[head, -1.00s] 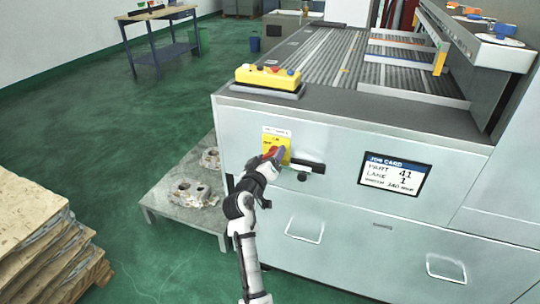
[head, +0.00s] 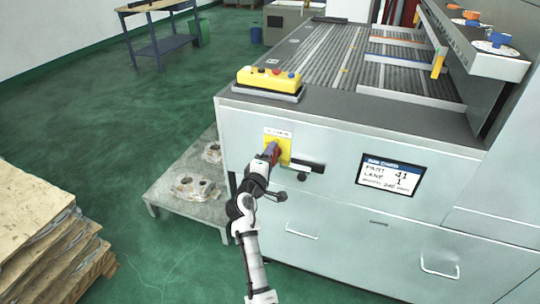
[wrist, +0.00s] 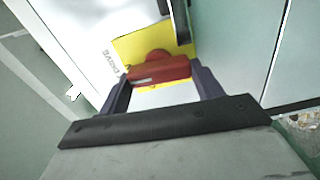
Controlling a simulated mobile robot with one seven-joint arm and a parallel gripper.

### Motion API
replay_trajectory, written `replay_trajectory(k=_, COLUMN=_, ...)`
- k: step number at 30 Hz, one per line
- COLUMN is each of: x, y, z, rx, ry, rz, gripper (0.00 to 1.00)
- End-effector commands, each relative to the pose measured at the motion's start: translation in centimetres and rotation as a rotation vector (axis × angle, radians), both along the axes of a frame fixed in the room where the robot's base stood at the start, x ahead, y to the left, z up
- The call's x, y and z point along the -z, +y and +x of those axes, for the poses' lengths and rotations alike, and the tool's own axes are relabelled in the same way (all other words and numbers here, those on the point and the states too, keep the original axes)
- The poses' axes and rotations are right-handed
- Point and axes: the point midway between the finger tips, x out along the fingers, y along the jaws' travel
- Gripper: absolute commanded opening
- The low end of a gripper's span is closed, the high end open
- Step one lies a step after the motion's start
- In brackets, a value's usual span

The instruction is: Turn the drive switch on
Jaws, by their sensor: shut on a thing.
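The drive switch is a red handle (wrist: 160,70) on a yellow plate (wrist: 128,45), with a white label (wrist: 85,45) reading "DRIVE" beside it in the wrist view. In the head view the red handle (head: 271,150) and yellow plate (head: 285,148) are on the front of the pale machine. My gripper (wrist: 161,76) is shut on the red handle, one dark finger at each end of what shows. My gripper (head: 269,156) hides part of the switch in the head view.
A dark bar (head: 305,164) sticks out right of the switch. A job card screen (head: 391,174) is farther right. A yellow button box (head: 269,79) sits on the machine top. A low table (head: 205,207) with castings stands left, stacked boards (head: 40,235) nearer.

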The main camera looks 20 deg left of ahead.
Motion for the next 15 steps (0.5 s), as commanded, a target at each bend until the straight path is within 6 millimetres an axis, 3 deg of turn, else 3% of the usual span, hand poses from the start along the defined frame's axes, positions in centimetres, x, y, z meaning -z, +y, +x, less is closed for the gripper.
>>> replay_trajectory(k=15, x=0.14, y=0.0, z=-0.02, rx=0.0, ry=0.005, rz=-0.092, gripper=0.43)
